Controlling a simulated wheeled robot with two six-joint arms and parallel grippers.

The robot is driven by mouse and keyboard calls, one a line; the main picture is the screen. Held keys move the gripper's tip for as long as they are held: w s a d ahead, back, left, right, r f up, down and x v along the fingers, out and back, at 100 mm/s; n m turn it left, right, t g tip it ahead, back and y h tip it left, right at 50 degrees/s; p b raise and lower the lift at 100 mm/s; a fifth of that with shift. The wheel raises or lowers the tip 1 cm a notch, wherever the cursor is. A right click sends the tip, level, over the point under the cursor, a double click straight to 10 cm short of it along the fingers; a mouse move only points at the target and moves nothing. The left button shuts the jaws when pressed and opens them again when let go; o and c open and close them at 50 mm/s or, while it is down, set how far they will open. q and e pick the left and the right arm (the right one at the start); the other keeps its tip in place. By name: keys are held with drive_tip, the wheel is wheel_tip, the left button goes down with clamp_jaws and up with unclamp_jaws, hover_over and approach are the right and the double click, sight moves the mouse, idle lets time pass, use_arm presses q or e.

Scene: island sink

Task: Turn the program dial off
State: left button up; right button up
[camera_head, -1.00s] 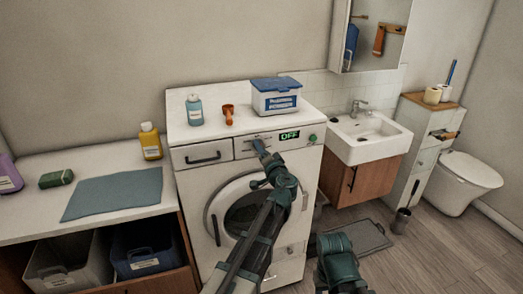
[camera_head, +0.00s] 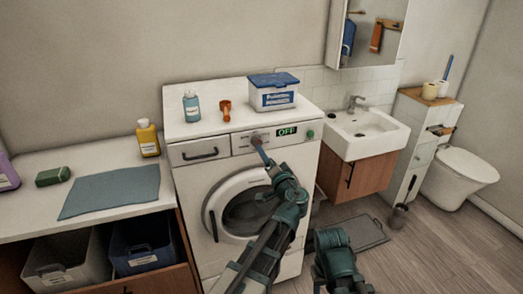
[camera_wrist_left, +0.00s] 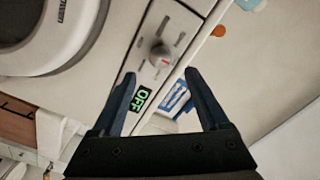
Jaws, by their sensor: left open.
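The washing machine (camera_head: 186,218) has a front control panel with a small round program dial (camera_head: 256,139). In the left wrist view the dial (camera_wrist_left: 160,54) is grey with a red mark. The green display (camera_head: 287,132) beside it reads OFF; it also shows in the left wrist view (camera_wrist_left: 141,99). My left gripper (camera_head: 262,150) is in front of the panel, just below the dial. In the left wrist view its open fingers (camera_wrist_left: 160,74) are empty, with the dial beyond their tips and apart from them. My right arm shows at the bottom, but its gripper does not.
A round green button (camera_head: 310,134) is right of the display. A sink (camera_head: 366,133) stands to the right, a counter with a cloth (camera_head: 112,191) to the left.

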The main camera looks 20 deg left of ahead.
use_arm(q)
drive_tip(key=v, duration=0.5)
drive_tip(key=shift+s+d, duration=0.25)
drive_tip(key=shift+s, duration=0.05)
drive_tip(key=s+a+f+n+g+h, duration=0.2)
drive_tip(key=s+a+f+g, duration=0.3)
drive_tip(key=f, duration=0.4)
drive_tip(key=s+a+f+n+g+h, duration=0.3)
drive_tip(key=s+f+g, duration=0.35)
drive_tip(key=f, duration=0.25)
drive_tip(key=s+d+f+m+g+h+p, duration=0.1)
drive_tip(key=s+d+f+m+g+h, duration=0.1)
drive_tip(key=s+d, duration=1.1)
drive_tip(key=d+m+g+h, duration=0.1)
drive_tip(key=d+m, duration=0.1)
drive_tip(key=d, duration=0.1)
drive_tip(key=shift+d+f+m+g+h, duration=0.25)
drive_tip(key=shift+d+m+g+h, duration=0.05)
drive_tip(key=shift+d+g+h, duration=0.1)
